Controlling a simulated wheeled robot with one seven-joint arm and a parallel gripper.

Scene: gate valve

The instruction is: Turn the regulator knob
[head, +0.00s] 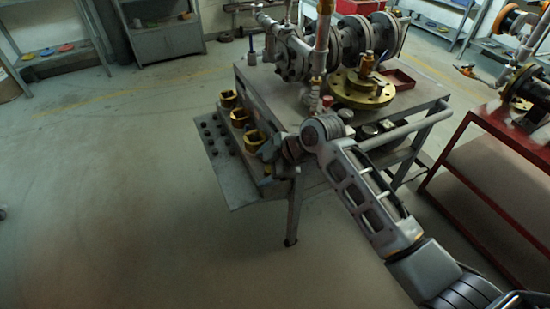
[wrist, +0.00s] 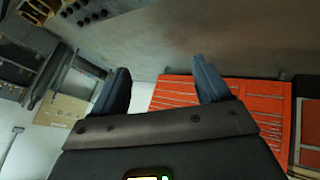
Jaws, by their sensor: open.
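A piping assembly (head: 300,55) with grey valve bodies and flanges stands on a metal cart. A round brass-coloured flange (head: 361,90) with a fitting on top sits at its right. I cannot tell which part is the regulator knob; no knob is clearly recognisable in either view. My gripper (head: 265,170) is at the cart's front left corner, below and in front of the piping, with its tips hard to make out. In the wrist view my gripper (wrist: 161,82) has its two blue-grey fingers apart, with nothing between them.
The metal cart (head: 420,96) has yellow-and-dark blocks (head: 228,99) and several small dark pieces (head: 215,138) on its left side shelf. A red-framed table (head: 485,125) stands at right. Open floor (head: 120,220) lies left and front. An orange-red slatted surface (wrist: 185,92) shows in the wrist view.

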